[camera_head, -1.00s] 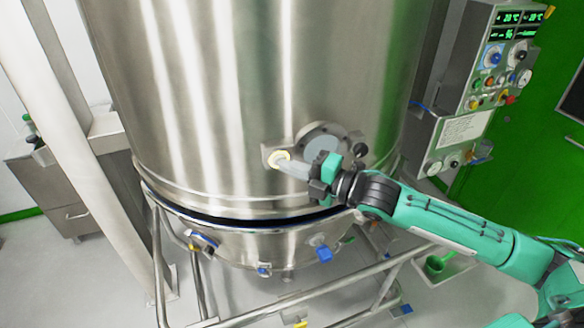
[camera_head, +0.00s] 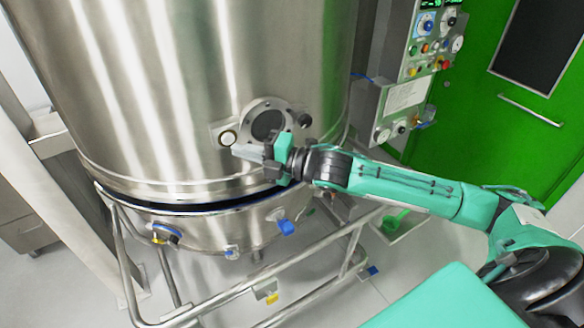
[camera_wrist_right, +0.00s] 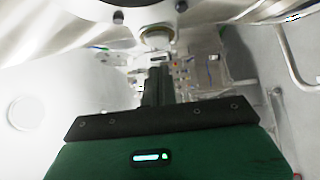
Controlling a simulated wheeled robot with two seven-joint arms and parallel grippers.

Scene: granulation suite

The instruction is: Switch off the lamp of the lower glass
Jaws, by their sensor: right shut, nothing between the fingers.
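The lower glass (camera_head: 268,125) is a round flanged window low on the big steel vessel, and it looks dark. Its lamp button (camera_head: 228,138) is a round, pale-rimmed push button on a small plate left of the glass, without a yellow glow. The button also shows at the top of the right wrist view (camera_wrist_right: 157,36). My right gripper (camera_head: 238,152) is shut and empty, its fingertips just below and right of the button, apparently a little apart from it. The fingers also show in the wrist view (camera_wrist_right: 157,75). My left gripper is not in view.
A control panel (camera_head: 432,45) with buttons and displays stands right of the vessel. A tubular frame (camera_head: 300,300) carries the lower bowl (camera_head: 215,240). A green door (camera_head: 500,110) is at the right.

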